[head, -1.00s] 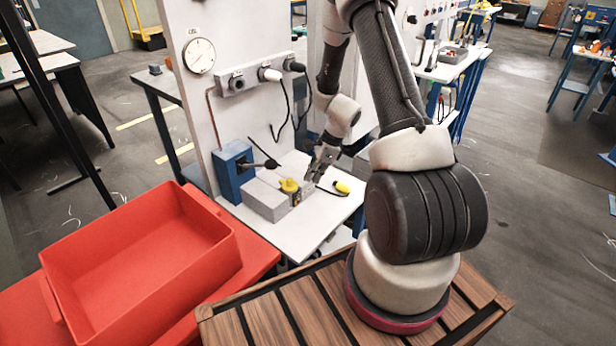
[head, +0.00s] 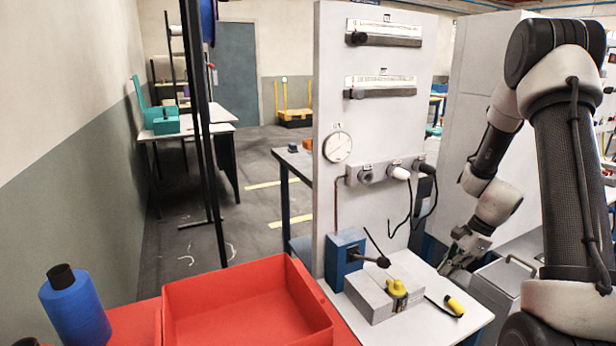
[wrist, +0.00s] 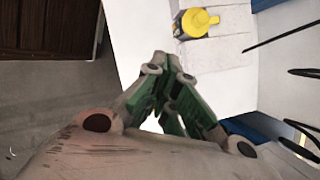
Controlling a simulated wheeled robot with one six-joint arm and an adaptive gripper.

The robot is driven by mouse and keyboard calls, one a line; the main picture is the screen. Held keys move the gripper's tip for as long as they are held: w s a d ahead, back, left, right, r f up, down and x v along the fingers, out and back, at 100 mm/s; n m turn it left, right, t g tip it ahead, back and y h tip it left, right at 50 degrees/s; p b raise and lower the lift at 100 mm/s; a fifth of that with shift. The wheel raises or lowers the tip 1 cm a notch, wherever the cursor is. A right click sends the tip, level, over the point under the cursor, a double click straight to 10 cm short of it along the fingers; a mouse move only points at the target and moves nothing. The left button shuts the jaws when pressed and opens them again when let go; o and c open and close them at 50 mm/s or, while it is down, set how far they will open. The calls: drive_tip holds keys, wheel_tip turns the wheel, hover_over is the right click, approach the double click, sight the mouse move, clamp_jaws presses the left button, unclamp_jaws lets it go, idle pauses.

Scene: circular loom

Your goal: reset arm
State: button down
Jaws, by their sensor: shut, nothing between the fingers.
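My gripper (head: 450,264) is at the lower right of the head view, beside the white work table, to the right of the grey block with the yellow knob. In the wrist view its green and grey fingers (wrist: 167,62) come together at the tips with nothing between them. My arm rises from the gripper to the upper right of the head view. The yellow knob (head: 397,287) sits on the grey block (head: 370,297); it also shows in the wrist view (wrist: 199,22), beyond the fingertips.
A blue box with a black lever (head: 345,258) stands behind the grey block. A yellow-tipped cable (head: 454,305) lies on the white table (head: 420,335). The upright panel (head: 328,100) carries a gauge (head: 337,147) and sockets.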

drive_tip(key=s+a+r+n+t+h, duration=0.2)
drive_tip(key=s+r+n, duration=0.7)
drive_tip(key=r, duration=0.5)
drive_tip(key=s+a+r+n+t+h, duration=0.1)
drive_tip(key=s+a+r+n+h, duration=0.1)
drive_tip(key=s+r+n, duration=0.7)
drive_tip(key=shift+s+a+r+t, duration=0.4)
drive_tip(key=shift+s+a+r, duration=0.45)
drive_tip(key=shift+s+r, duration=2)
drive_tip(key=shift+w+r, duration=0.1)
